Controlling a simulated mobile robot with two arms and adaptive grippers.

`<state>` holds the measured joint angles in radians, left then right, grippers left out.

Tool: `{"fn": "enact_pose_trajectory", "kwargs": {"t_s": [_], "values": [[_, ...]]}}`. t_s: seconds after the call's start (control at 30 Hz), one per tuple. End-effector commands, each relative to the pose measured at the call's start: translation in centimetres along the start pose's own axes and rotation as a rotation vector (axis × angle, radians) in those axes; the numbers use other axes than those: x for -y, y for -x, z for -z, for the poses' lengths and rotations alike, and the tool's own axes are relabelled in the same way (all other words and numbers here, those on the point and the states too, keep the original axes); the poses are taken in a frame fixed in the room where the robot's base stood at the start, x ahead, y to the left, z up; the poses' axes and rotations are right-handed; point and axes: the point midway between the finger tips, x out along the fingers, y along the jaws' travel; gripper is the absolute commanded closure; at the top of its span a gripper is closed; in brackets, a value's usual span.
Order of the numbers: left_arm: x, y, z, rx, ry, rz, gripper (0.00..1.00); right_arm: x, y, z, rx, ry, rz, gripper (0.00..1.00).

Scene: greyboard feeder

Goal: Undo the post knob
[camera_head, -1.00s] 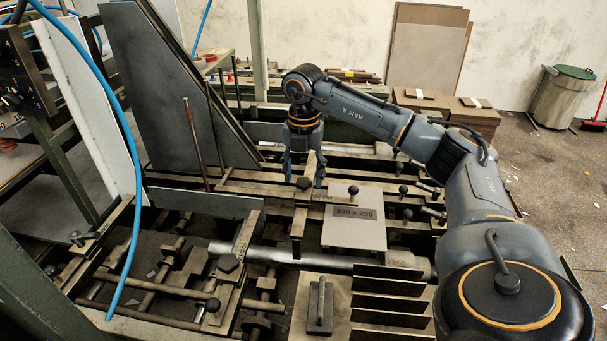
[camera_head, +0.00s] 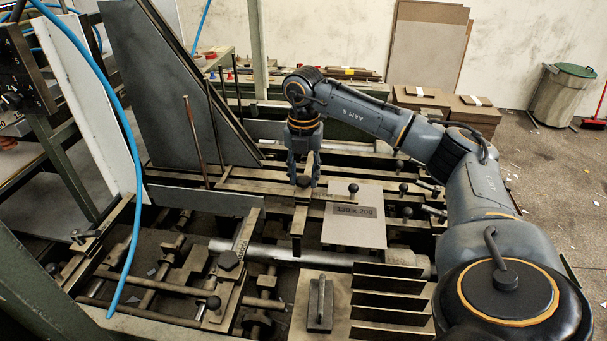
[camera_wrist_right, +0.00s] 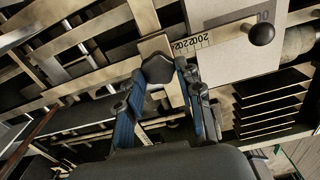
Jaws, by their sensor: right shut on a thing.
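The post knob (camera_wrist_right: 157,69) is dark and many-sided in the right wrist view, on the end of a pale metal bar. In the head view, the knob (camera_head: 304,181) sits at the fingertips, above the post's flat metal upright (camera_head: 298,220). My right gripper (camera_head: 304,179) points down at it. In the wrist view, my right gripper (camera_wrist_right: 160,72) has one blue-grey finger on each side of the knob and is shut on it. The fingers partly cover the knob in the head view. My left gripper is out of view.
A pale board marked 130 x 200 (camera_head: 352,228) lies right of the post. A ball-ended lever (camera_head: 353,189) stands over it. Rails and bars surround the gripper. A tall grey plate (camera_head: 165,95) rises at the left, and a blue hose (camera_head: 128,150) hangs in front.

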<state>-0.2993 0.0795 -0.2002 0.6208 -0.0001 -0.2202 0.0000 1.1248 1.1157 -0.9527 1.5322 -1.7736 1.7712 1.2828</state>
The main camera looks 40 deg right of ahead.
Motion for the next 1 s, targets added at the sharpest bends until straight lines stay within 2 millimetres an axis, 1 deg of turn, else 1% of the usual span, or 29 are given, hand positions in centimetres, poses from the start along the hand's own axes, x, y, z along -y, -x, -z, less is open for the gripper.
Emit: {"fn": "enact_pose_trajectory", "kwargs": {"t_s": [0.27, 0.8, 1.0], "values": [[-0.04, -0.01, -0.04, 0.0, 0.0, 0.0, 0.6, 0.07, -0.04, -0.03, 0.0, 0.163, 0.002, 0.96], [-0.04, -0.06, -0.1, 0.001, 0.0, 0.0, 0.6, 0.25, -0.02, -0.14, 0.001, 0.665, 0.001, 0.96], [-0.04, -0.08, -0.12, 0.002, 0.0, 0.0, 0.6, 0.3, -0.02, -0.18, 0.0, 0.827, 0.001, 0.96]]}}
